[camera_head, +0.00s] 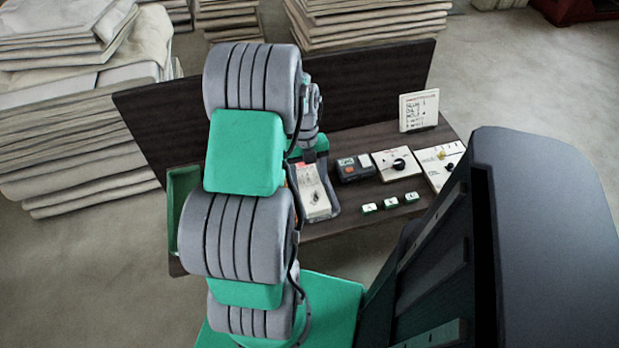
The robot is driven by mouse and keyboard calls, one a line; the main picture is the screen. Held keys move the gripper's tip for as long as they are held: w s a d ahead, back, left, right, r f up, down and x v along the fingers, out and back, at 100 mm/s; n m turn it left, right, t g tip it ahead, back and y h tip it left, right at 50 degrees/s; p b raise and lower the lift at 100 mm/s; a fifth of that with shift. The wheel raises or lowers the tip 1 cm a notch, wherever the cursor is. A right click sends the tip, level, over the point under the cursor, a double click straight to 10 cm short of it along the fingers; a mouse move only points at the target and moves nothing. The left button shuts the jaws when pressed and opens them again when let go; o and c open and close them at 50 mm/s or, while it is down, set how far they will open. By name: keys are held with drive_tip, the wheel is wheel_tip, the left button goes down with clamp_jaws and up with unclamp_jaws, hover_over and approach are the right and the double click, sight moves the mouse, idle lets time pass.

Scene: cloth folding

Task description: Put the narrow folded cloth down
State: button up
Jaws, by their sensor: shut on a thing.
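I cannot make out a narrow folded cloth in the head view. My gripper (312,150) is at the end of my arm, over the left part of the dark desk (345,222). The arm links hide much of it, and the fingertips do not show clearly. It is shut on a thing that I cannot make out. A beige panel with a knob (314,197) lies just below it, in a dark grey frame. I cannot tell whether the gripper touches this panel.
A lettered card (419,110) stands behind. A green bin (182,205) is left. Pale stacks (75,120) stand beyond.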

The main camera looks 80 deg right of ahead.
drive_tip(key=d+f, duration=0.2)
drive_tip(key=w+d+f, duration=0.1)
drive_tip(key=d+f, duration=0.1)
drive_tip(key=d, duration=0.1)
drive_tip(key=w+d+f+b, duration=0.1)
drive_tip(key=d+f, duration=0.2)
drive_tip(key=shift+d, duration=0.1)
drive_tip(key=shift+w+d+f+b, duration=0.15)
drive_tip(key=shift+f+b, duration=0.1)
drive_tip(key=shift+f, duration=0.8)
drive_tip(key=shift+s+d+f+b, duration=0.15)
drive_tip(key=shift+f+b, duration=0.1)
drive_tip(key=shift+f, duration=0.8)
drive_tip(key=o, duration=1.3)
drive_tip(key=shift+w, duration=0.1)
drive_tip(key=shift+r, duration=0.1)
drive_tip(key=shift+r, duration=0.1)
